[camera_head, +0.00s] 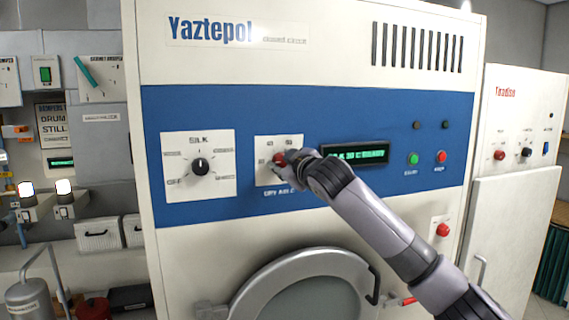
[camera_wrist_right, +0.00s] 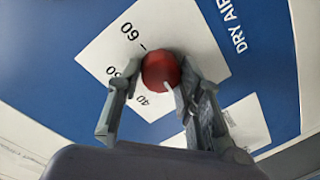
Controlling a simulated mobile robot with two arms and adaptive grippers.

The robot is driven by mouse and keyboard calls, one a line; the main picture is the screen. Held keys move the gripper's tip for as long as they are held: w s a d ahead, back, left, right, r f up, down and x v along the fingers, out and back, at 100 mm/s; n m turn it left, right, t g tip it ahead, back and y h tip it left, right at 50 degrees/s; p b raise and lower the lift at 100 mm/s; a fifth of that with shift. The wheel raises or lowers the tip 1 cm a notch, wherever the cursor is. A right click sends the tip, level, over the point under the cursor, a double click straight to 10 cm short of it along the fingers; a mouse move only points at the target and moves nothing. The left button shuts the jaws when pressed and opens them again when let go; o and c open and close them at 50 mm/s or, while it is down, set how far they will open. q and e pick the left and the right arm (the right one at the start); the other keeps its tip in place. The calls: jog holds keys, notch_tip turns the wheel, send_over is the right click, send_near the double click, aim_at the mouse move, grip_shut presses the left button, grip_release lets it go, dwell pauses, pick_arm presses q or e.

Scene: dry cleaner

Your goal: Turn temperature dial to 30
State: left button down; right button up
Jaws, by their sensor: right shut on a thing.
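The red temperature dial (camera_head: 278,158) sits on a white plate (camera_head: 264,180) labelled "DRY AIR" on the blue panel of the Yaztepol machine. In the right wrist view the dial (camera_wrist_right: 160,68) is between the two fingers, with numbers 60, 50 and 40 printed around it. My right gripper (camera_head: 284,160) is shut on the dial, and its fingers also show in the wrist view (camera_wrist_right: 157,82). I cannot clearly tell which number the dial points at. The gripper hides part of the plate. My left gripper is not in view.
A black SILK dial (camera_head: 200,166) is left of the plate. A green display (camera_head: 355,155), a green button (camera_head: 413,159) and a red button (camera_head: 441,157) are to the right. A round door (camera_head: 290,275) with a handle is below.

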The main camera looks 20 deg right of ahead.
jog(key=shift+n, duration=0.5)
jog(key=o, duration=1.2)
jog(key=s, duration=0.8)
jog(key=s+d+r, duration=0.1)
jog(key=s, duration=0.3)
